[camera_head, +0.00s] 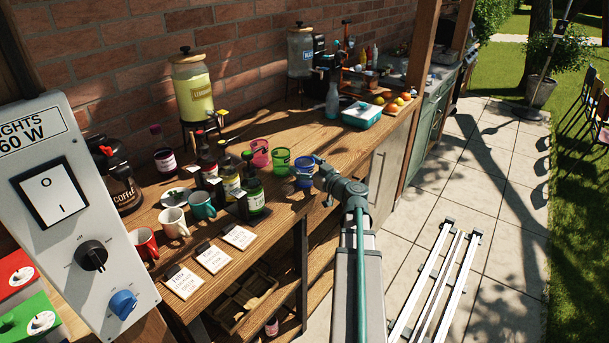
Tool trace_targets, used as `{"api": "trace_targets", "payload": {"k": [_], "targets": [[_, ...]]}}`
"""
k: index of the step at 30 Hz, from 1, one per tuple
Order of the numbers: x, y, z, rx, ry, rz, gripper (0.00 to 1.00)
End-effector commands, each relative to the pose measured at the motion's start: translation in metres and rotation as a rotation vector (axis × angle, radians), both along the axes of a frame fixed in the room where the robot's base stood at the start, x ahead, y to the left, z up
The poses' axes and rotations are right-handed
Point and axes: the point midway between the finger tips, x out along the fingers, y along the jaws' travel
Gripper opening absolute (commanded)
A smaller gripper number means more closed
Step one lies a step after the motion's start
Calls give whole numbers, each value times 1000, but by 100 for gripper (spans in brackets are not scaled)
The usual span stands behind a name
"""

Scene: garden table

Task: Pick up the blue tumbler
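The blue tumbler (303,180) stands on the wooden counter near its front edge, right of a green tumbler (281,159) and a pink-red tumbler (260,153). My arm reaches in from the bottom of the view, and my gripper (311,169) is right at the blue tumbler, on its right side. The gripper's fingers overlap the tumbler in the picture. They are too small to tell whether they are open, shut or touching it. Part of the tumbler is hidden behind the gripper.
Dark bottles, including a green one (254,190), stand left of the tumblers. A teal mug (202,205), a cream mug (174,222) and a red mug (143,243) stand nearer. A lemonade dispenser (193,88) is behind. A teal box (361,115) lies farther right.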

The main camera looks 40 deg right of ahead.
Motion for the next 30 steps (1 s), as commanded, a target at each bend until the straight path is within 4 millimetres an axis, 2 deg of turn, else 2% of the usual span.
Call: {"api": "trace_targets", "payload": {"k": [1,8,20,26,30], "targets": [[0,0,0,0,0,0,69],[0,0,0,0,0,0,31],[0,0,2,-1,0,0,31],[0,0,12,-2,-1,0,31],[0,0,25,-4,-2,0,31]]}}
